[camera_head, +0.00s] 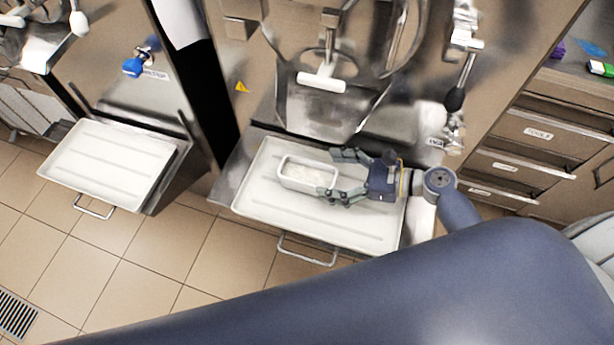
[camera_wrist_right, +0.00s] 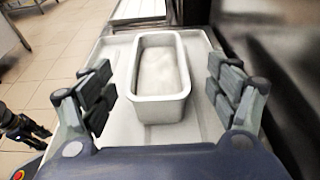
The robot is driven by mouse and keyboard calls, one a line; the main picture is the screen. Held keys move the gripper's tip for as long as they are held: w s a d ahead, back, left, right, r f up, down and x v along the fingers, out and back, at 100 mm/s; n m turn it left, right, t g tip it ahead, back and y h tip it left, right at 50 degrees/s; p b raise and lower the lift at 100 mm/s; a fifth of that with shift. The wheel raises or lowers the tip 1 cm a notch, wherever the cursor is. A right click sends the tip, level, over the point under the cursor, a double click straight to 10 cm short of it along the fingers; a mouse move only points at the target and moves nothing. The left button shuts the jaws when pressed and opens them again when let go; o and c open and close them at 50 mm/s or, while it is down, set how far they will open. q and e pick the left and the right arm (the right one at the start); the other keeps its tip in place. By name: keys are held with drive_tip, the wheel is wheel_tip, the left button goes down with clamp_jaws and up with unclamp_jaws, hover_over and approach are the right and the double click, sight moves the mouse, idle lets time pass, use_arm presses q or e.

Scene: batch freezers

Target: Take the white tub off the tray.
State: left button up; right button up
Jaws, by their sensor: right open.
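The white tub (camera_head: 308,176) is a rectangular, open-topped container with pale, whitish contents. It stands upright on the white tray (camera_head: 262,208) in front of the middle freezer. My right gripper (camera_head: 333,174) comes in from the right at the tub's right end, with its fingers open. In the right wrist view the tub (camera_wrist_right: 160,108) lies lengthwise ahead, its near end between the two fingers of the gripper (camera_wrist_right: 160,88). A gap shows on each side, so neither finger appears to touch it.
The freezer's spout with a white handle (camera_head: 322,82) hangs behind and above the tray. A second, empty tray (camera_head: 110,160) stands at the left freezer. A wire handle (camera_head: 305,252) juts from the tray's front. Drawers (camera_head: 520,165) stand at the right.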

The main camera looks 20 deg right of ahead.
sight(308, 173)
drive_tip(key=shift+w+a+f, duration=0.2)
drive_tip(key=shift+w+a, duration=0.1)
drive_tip(key=shift+a, duration=0.05)
drive_tip(key=shift+w+a+f, duration=0.15)
drive_tip(key=shift+a, duration=0.05)
drive_tip(key=b+x, duration=0.2)
drive_tip(key=x, duration=0.3)
drive_tip(key=shift+b, duration=0.4)
drive_tip(key=shift+s, duration=0.25)
drive_tip(key=shift+c, duration=0.8)
use_arm(q)
drive_tip(key=f, duration=0.3)
drive_tip(key=shift+s, duration=0.25)
use_arm(e)
drive_tip(key=c, duration=1)
